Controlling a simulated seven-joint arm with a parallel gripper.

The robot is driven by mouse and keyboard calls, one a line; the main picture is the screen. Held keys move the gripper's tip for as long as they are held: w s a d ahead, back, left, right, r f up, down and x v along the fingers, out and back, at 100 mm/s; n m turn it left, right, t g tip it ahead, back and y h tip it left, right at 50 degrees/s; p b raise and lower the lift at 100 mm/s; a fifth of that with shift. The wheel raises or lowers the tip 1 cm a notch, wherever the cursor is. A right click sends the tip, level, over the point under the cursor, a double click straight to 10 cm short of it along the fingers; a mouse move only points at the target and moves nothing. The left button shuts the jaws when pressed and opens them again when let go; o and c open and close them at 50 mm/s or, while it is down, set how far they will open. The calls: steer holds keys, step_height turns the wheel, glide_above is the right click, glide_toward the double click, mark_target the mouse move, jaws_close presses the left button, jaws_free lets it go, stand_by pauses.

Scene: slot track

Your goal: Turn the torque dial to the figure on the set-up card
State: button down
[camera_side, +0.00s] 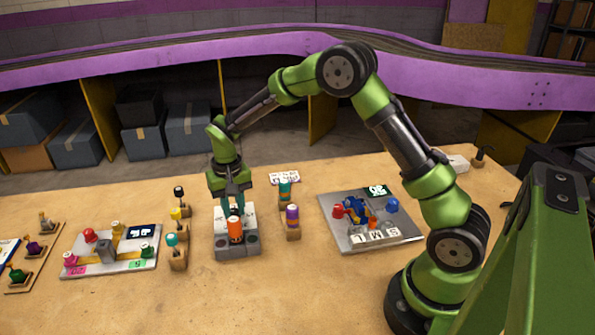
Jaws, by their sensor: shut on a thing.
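My gripper (236,209) points down over a grey block (238,252) with a pale raised back, left of the table's middle. It is shut at the top of an upright orange cylinder (235,231) standing on that block. The fingers and a dark part between them hide the cylinder's top. I cannot tell which part is the torque dial, and no scale is readable. A white card (285,177) with small printed marks lies behind the block to the right, likely the set-up card. Its figure is too small to read.
A purple-topped piece (292,215) and a teal one (285,190) stand in wooden holders to the right. More holders (178,256) stand left. Boards with knobs and displays lie far left (110,262) and right (345,240). The front table is clear.

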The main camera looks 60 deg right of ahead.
steer(key=shift+n, duration=0.3)
steer(key=n, duration=1.1)
stand_by(0.6)
steer(key=shift+r, duration=0.1)
steer(key=c, duration=0.9)
jaws_free()
